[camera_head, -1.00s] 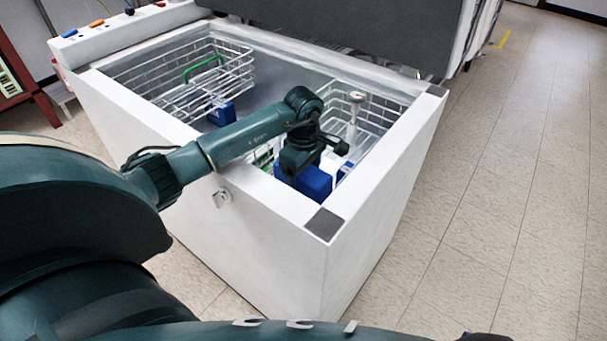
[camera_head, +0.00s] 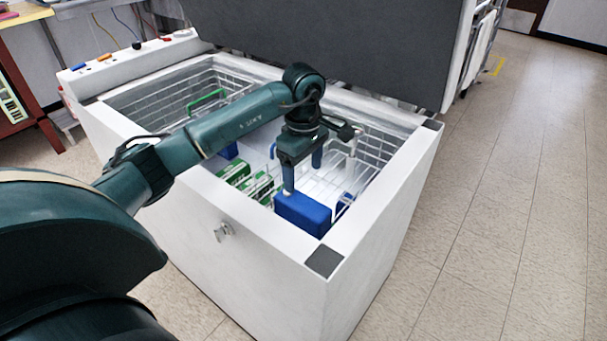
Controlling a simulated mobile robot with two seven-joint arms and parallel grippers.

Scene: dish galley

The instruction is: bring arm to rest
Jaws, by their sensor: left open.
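My left arm (camera_head: 235,120) reaches in from the left over the open white chest (camera_head: 280,270). My left gripper (camera_head: 302,172) points down, open, with its two blue fingers apart and nothing seen between them. It hangs over the chest's near right part. A blue box (camera_head: 303,213) sits below it inside the chest. The near finger overlaps the box's top edge in the picture, and I cannot tell whether they touch. My right gripper is not in view.
Green and white cartons (camera_head: 233,172) lie left of the blue box. A wire basket with a green handle (camera_head: 206,98) is at the chest's far left. The dark raised lid (camera_head: 350,45) stands behind. The tiled floor (camera_head: 500,200) at right is clear.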

